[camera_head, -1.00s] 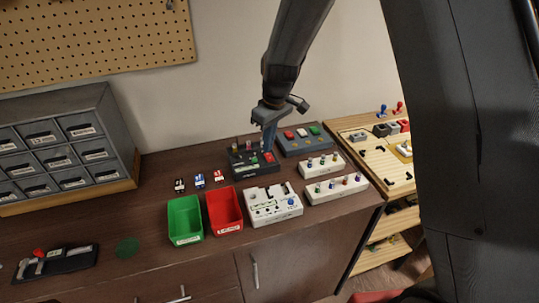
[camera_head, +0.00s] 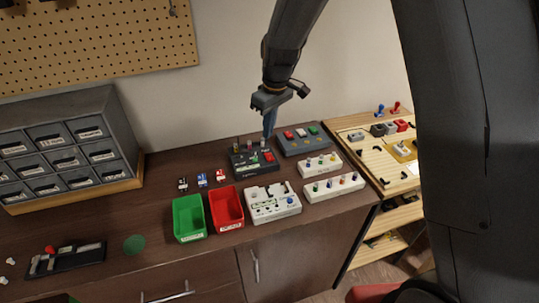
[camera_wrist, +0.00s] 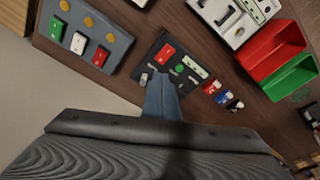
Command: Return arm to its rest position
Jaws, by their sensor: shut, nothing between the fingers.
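My gripper (camera_head: 269,122) hangs from my arm over the back of the brown workbench (camera_head: 130,220), with its fingers pointing down. It is shut and empty. In the head view the fingertips are just above or beside the dark box with a red button (camera_head: 254,161); I cannot tell whether they touch it. In the wrist view the shut blue-grey fingers (camera_wrist: 163,95) lie in front of the near edge of the same dark box (camera_wrist: 157,57).
A grey-blue box (camera_head: 304,139) stands right of my gripper. White blocks with knobs, a white device (camera_head: 272,203), a red bin (camera_head: 226,209) and a green bin (camera_head: 188,219) stand in front. A drawer cabinet (camera_head: 62,150) is left; a wooden shelf table (camera_head: 360,150) is right.

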